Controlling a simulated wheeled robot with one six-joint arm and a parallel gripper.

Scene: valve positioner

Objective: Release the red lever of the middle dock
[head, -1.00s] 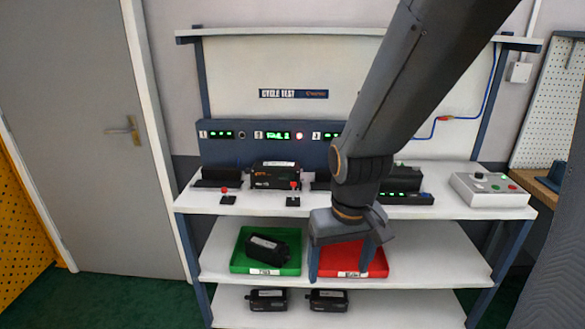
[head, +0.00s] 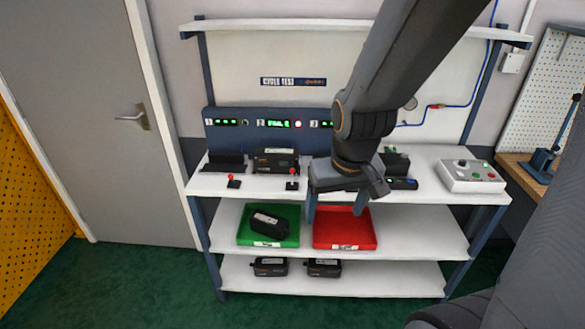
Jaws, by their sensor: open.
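The middle dock holds a black valve positioner (head: 276,161) on the top shelf. Its red lever (head: 293,171) stands on a small black base in front of the positioner's right end. The display (head: 278,124) above appears to read FAIL, beside a lit red lamp. My gripper (head: 336,210) is open and empty, fingers pointing down, to the right of the red lever and apart from it in the picture. It appears in front of the shelf edge. My arm hides the right dock and its lever.
The left dock (head: 226,162) is empty, with its own red lever (head: 231,177). Below are a green tray (head: 246,238) holding a black unit and an empty red tray (head: 345,231). Two black units (head: 270,267) lie on the bottom shelf. A control box (head: 471,176) stands at right.

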